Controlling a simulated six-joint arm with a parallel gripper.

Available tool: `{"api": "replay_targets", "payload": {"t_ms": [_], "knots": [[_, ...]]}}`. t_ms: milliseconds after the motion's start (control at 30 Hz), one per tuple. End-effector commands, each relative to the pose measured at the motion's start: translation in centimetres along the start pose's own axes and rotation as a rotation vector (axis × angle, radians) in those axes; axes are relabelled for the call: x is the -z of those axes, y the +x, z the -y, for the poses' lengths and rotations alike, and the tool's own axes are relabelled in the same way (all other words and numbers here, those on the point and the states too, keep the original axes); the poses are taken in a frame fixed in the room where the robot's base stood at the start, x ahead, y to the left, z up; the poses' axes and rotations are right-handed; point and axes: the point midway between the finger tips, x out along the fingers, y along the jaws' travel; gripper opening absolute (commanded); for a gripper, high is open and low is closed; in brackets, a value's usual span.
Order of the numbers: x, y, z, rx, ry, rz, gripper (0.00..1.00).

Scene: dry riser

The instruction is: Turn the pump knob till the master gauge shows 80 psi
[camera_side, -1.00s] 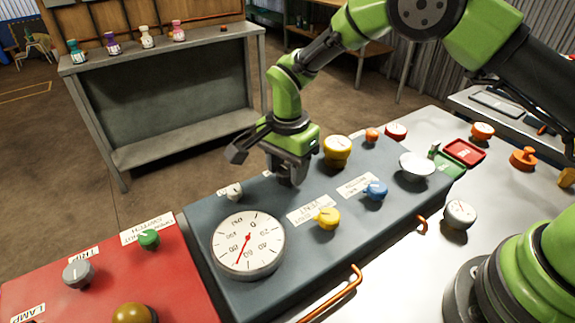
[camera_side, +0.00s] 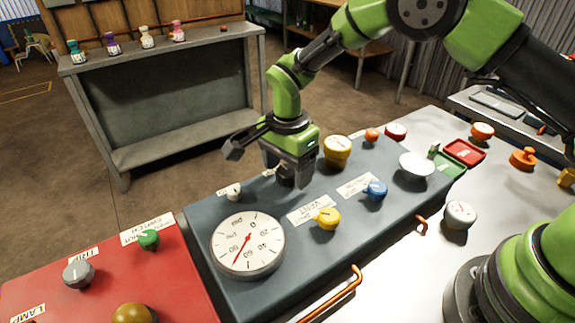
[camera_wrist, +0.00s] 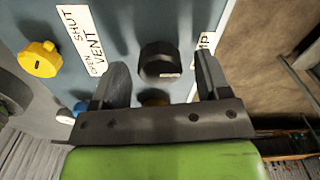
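The large white gauge (camera_side: 248,245) sits on the blue-grey panel in the side view. Its red needle points to the lower left, seemingly between the 60 and 80 marks; the small print keeps me from an exact value. A dark round knob (camera_wrist: 160,62) shows in the wrist view beside a label ending in "MP" (camera_wrist: 205,42). My gripper (camera_wrist: 162,78) is open, with one finger on each side of the knob and a visible gap to both.
A yellow vent knob (camera_side: 327,218), blue knob (camera_side: 375,190) and small white knob (camera_side: 233,191) stand on the panel near my gripper. A red panel (camera_side: 60,300) lies at left.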

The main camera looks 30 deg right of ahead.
Motion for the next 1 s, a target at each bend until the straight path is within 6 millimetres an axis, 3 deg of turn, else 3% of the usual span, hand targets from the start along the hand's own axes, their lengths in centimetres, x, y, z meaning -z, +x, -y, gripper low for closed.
{"api": "replay_targets", "payload": {"t_ms": [267,700,1000], "knots": [[0.0,-1.2,0.1,0.004,0.0,0.0,0.7],[0.0,-8.9,0.1,0.004,-0.001,0.0,0.7],[0.0,-9.9,0.0,-0.001,0.0,0.0,0.7]]}}
